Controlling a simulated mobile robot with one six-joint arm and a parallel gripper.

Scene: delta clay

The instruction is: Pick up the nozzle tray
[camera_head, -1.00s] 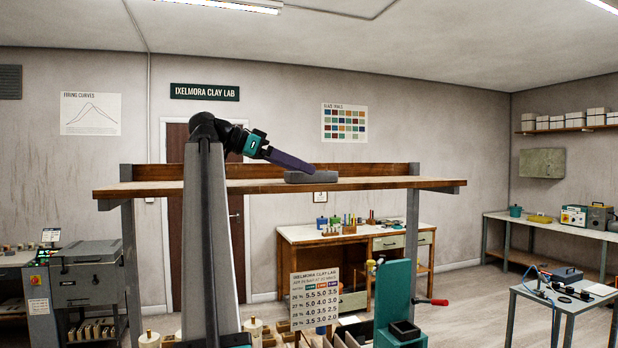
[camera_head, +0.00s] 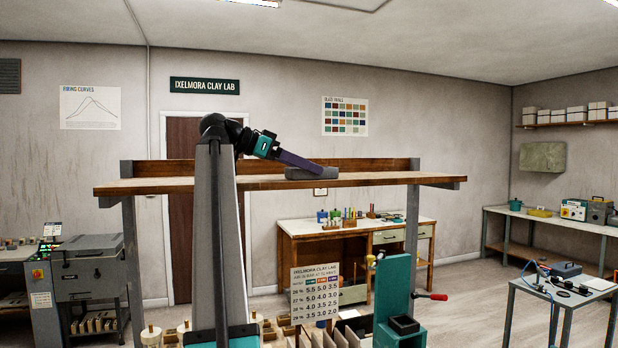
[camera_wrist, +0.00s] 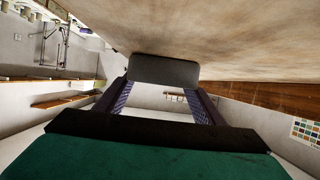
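The nozzle tray (camera_head: 312,173) is a flat dark grey block lying on the high wooden shelf (camera_head: 400,180), near its middle. My gripper (camera_head: 320,169) reaches down to it from the upper left, its purple finger slanting over the tray in the head view. In the wrist view the two purple fingers (camera_wrist: 162,85) stand apart, about as wide as the tray (camera_wrist: 163,70). The tray shows between and beyond their tips. Whether the fingers touch its sides is hard to see. The tray is not visibly raised off the shelf.
A low brown back board (camera_head: 360,168) runs along the rear of the shelf. The shelf top is otherwise bare on both sides of the tray. A teal stand (camera_head: 393,290) and a price-like sign (camera_head: 315,293) stand below. A cabinet (camera_head: 300,245) is farther back.

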